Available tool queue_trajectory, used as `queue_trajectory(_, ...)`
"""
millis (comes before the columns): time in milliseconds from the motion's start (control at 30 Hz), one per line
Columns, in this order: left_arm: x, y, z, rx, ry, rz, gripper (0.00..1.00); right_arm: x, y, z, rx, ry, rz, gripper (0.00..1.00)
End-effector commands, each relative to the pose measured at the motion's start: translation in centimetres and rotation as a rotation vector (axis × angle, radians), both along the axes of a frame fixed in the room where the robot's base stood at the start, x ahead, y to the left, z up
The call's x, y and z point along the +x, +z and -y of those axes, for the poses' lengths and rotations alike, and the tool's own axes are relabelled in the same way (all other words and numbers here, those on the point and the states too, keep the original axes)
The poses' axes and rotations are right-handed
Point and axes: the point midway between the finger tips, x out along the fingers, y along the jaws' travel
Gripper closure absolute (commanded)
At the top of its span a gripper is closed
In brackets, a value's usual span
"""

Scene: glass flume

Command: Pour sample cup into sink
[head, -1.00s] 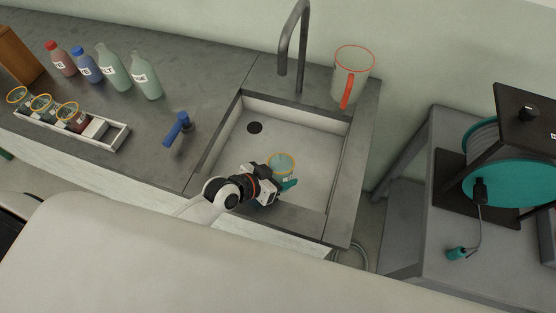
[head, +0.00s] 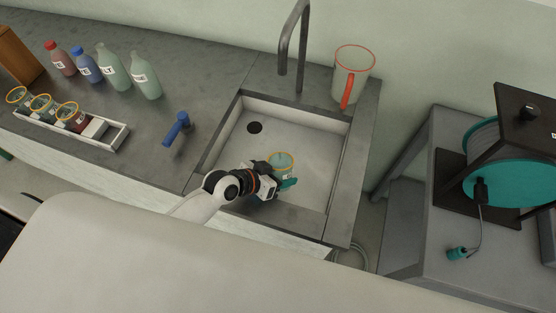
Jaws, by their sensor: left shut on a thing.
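The sample cup (head: 281,160) is a small clear cup with a yellow-orange rim and a greenish tint inside. It is over the sink (head: 303,137) basin and looks close to upright. My left gripper (head: 283,180), with teal fingertips, is shut on the cup from the near side. The cup's lower part is partly hidden by the gripper. The dark drain (head: 255,127) shows in the basin, to the upper left of the cup. My right gripper is not in view.
A grey faucet (head: 291,50) rises behind the sink. A clear pitcher with a red rim (head: 352,75) stands at the back right corner. A blue-handled tap (head: 177,130), a rack of cups (head: 118,138) and several bottles (head: 145,78) are on the left counter. A hose reel (head: 510,180) stands right.

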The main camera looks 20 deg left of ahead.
Motion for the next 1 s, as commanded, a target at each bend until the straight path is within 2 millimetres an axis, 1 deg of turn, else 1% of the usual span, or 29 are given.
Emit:
queue_trajectory(267, 0.2, -0.2, -0.1, -0.011, 0.000, -0.027, 0.72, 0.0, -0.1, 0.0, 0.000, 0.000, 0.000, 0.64)
queue_trajectory(1000, 0.7, -1.7, -0.2, -0.038, 0.000, -0.100, 0.72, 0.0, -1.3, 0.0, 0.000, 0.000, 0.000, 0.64)
